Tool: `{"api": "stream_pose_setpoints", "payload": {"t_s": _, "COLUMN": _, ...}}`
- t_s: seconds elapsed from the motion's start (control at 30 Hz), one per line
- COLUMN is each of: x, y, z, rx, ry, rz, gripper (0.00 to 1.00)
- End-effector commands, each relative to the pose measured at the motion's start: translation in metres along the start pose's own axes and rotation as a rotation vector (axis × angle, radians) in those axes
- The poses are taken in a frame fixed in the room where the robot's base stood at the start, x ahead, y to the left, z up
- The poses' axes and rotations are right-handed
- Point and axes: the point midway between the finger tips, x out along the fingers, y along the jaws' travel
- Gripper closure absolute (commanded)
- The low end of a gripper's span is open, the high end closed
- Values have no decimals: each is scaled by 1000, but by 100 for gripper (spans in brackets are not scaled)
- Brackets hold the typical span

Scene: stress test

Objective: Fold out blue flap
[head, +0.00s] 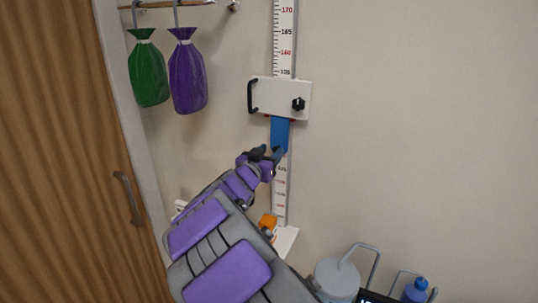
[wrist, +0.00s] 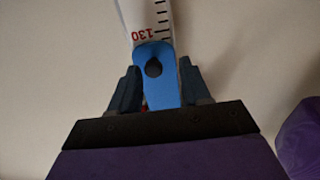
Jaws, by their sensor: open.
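The blue flap (head: 280,133) hangs down below a white sliding head piece (head: 285,98) on a height-measuring scale. In the wrist view the blue flap (wrist: 157,72) shows a dark round hole near its end, by the red 130 mark. My gripper (head: 267,154) is at the flap's lower end. In the wrist view the fingers of my gripper (wrist: 158,85) are apart, one on each side of the flap. Whether either finger touches the flap cannot be told. The flap's base is hidden in the wrist view.
The white scale (head: 285,40) stands against the wall, with a black handle and black knob on the slider. A green bag (head: 147,75) and a purple bag (head: 187,78) hang upper left. A wooden door (head: 60,150) is at left. A grey canister (head: 335,278) and blue bottle (head: 415,290) are lower right.

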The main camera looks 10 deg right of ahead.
Motion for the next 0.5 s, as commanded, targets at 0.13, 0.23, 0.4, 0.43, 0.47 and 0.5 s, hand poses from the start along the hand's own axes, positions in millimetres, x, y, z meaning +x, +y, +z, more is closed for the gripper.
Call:
{"api": "stream_pose_setpoints", "payload": {"t_s": 0.13, "x": 2, "y": 3, "z": 0, "rx": 2, "ry": -2, "rz": 1, "gripper": 53}}
{"api": "stream_pose_setpoints", "payload": {"t_s": 0.23, "x": 3, "y": 3, "z": 0, "rx": 2, "ry": -2, "rz": 0, "gripper": 55}}
{"api": "stream_pose_setpoints", "payload": {"t_s": 0.4, "x": 1, "y": 1, "z": 0, "rx": 1, "ry": -1, "rz": 0, "gripper": 71}}
{"api": "stream_pose_setpoints", "payload": {"t_s": 0.43, "x": 1, "y": 0, "z": 0, "rx": 0, "ry": -1, "rz": 0, "gripper": 74}}
{"api": "stream_pose_setpoints", "payload": {"t_s": 0.47, "x": 0, "y": 0, "z": 0, "rx": 0, "ry": 0, "rz": 0, "gripper": 77}}
{"api": "stream_pose_setpoints", "payload": {"t_s": 0.5, "x": 0, "y": 0, "z": 0, "rx": 0, "ry": -1, "rz": 0, "gripper": 81}}
